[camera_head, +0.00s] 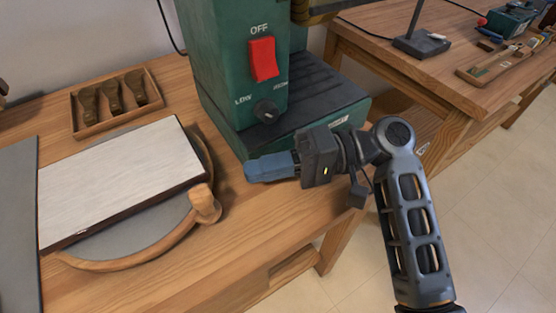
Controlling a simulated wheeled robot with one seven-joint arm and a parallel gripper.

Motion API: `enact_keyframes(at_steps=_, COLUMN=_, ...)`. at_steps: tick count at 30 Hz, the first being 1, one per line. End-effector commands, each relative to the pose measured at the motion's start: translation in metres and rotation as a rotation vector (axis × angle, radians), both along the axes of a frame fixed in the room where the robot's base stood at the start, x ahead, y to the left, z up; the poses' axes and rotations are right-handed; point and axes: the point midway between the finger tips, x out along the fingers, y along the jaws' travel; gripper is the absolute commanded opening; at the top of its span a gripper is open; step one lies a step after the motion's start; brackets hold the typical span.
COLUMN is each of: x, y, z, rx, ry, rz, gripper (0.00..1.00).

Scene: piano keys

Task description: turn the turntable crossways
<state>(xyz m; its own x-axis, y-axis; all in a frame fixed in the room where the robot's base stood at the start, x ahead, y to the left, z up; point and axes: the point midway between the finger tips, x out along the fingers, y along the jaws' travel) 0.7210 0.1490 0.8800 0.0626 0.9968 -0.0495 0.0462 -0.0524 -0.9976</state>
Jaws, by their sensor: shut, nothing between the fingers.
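The turntable (133,238) is a grey disc with a curved wooden rim, lying on the wooden workbench at the left. A long block (120,178) with a pale top and dark side lies across it, running from lower left to upper right. A wooden knob (204,203) stands at the rim's right side. My gripper (254,173) has blue fingers, shut and empty, pointing left. It is to the right of the knob and apart from it, in front of the green machine. The left end of the turntable is partly hidden by the block and cut near a grey panel.
A green machine (220,75) with a red switch (263,59) stands behind my gripper. A wooden tray (117,101) with several brown pieces lies at the back left. A grey panel (18,225) stands at the left edge. A second bench (440,75) is at the right.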

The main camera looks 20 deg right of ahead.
Motion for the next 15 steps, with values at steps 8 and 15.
enact_keyframes(at_steps=8, x=0.002, y=0.041, z=-0.002, rx=0.0, ry=0.001, rz=0.002, gripper=0.0)
enact_keyframes(at_steps=15, x=0.003, y=0.052, z=-0.003, rx=0.0, ry=0.0, rz=0.0, gripper=0.0)
